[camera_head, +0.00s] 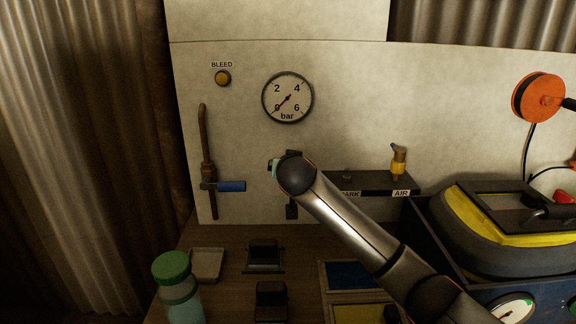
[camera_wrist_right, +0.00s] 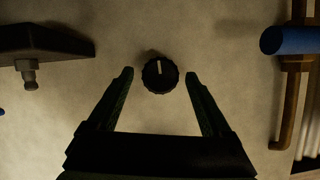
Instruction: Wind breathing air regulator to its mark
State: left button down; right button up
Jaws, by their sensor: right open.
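The regulator knob (camera_wrist_right: 160,76) is round, black and ridged, on the pale panel in the right wrist view. Its white pointer line points to the top of that view. My right gripper (camera_wrist_right: 160,82) is open, with one finger on each side of the knob and a gap on both sides. In the head view my right wrist hides the knob and most of the gripper. The round gauge (camera_head: 288,97) is marked in bar; its needle points to the lower left, at about 0. My left gripper is not in view.
A brown pipe with a blue-handled valve (camera_head: 230,186) is left of my gripper in the head view. A dark shelf (camera_head: 372,182) labelled AIR is to the right. A green-lidded jar (camera_head: 172,270), a tray (camera_head: 206,264) and a dark case (camera_head: 450,264) stand below.

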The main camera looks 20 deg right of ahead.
jog(key=shift+c, duration=0.2)
grip_shut()
dwell(0.6)
